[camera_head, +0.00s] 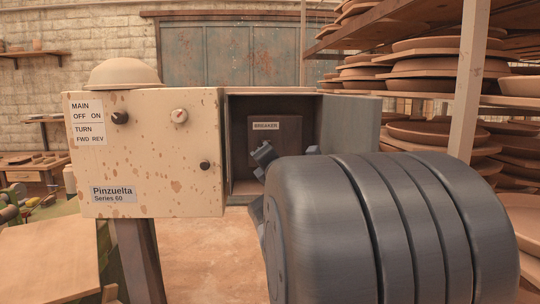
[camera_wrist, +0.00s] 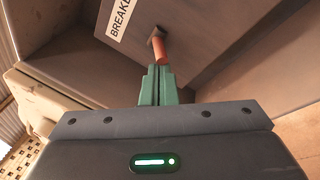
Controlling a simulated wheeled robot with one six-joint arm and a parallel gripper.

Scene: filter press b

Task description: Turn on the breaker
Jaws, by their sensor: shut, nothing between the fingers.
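The breaker is a dark panel (camera_head: 290,135) inside an open grey box, with a white BREAKER label (camera_head: 265,126). In the wrist view the label (camera_wrist: 121,17) is partly cut off at the top. A short orange-red lever (camera_wrist: 161,49) sticks out of a dark slot in the panel; in the head view it is hidden. My gripper (camera_wrist: 158,72) has green fingers, closed together and empty. Their tips are right at the lever's near end; I cannot tell whether they touch. In the head view my arm covers the box's lower right.
Shelves of clay plates (camera_head: 430,85) fill the right side.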

